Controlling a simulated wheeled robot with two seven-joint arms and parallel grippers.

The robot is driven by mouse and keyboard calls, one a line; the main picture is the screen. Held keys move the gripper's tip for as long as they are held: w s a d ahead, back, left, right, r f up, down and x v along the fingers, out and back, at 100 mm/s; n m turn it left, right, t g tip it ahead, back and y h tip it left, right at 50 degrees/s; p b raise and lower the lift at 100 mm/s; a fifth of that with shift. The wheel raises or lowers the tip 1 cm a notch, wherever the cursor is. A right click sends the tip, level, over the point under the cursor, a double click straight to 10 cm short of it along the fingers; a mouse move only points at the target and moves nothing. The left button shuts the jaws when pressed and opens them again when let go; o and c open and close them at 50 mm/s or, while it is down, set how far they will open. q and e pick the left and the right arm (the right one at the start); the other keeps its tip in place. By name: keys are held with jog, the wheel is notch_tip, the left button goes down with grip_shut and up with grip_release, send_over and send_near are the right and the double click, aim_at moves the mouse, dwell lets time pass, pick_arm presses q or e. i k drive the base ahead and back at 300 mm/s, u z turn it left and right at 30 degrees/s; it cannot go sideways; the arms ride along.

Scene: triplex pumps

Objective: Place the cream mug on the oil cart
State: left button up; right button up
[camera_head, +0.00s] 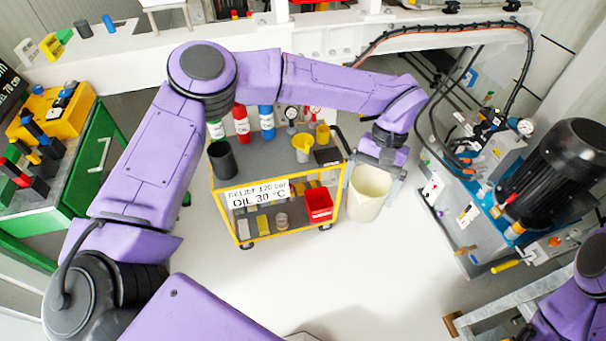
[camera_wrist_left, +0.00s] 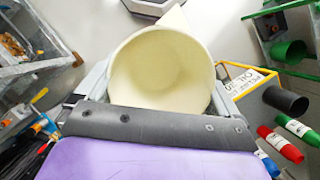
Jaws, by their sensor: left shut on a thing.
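The cream mug (camera_head: 369,194) is held by my left gripper (camera_head: 378,165), beside the right end of the oil cart in the head view. The left wrist view shows the mug (camera_wrist_left: 162,72) from above, open and empty inside, between the gripper's fingers. The oil cart (camera_head: 238,181) is a yellow-framed, two-shelf trolley with a sign reading "OIL 30 °C". Its frame also shows at the right of the left wrist view (camera_wrist_left: 243,88). My right gripper is not in view; only part of that arm shows at the lower right.
The cart's top bears a black cup (camera_head: 222,160), a yellow funnel cup (camera_head: 302,147), a gauge and several bottles, including a red one (camera_head: 241,124). A red bin (camera_head: 318,204) is on the lower shelf. A black motor (camera_head: 556,180) stands right. The floor in front is clear.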

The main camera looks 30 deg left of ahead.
aim_at(259, 165)
jog(key=u, duration=1.05)
jog(key=i, duration=1.35)
jog(key=z, duration=0.1)
